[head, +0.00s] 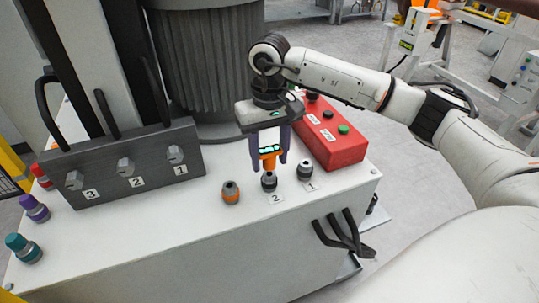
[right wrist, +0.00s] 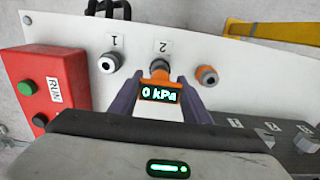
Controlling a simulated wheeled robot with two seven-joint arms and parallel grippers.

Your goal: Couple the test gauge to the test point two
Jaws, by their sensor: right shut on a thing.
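The test gauge (head: 268,161) is a small orange body with a lit display, which reads 0 kPa in the right wrist view (right wrist: 160,93). My right gripper (head: 269,166) has purple fingers, shut on the gauge, and points down. Test point two (head: 269,182) is a dark round fitting by the label 2, directly below the gauge. The gauge's lower end is at the top of this fitting; I cannot tell whether they touch or are joined. In the right wrist view the gauge partly hides test point two (right wrist: 159,65). My left gripper is not in view.
Test point one (head: 305,170) stands close right, and an orange-collared fitting (head: 231,192) stands left. A red box (head: 330,135) with buttons is behind right. A grey block (head: 125,165) with numbered ports and black hoses is left. The white top's front is clear.

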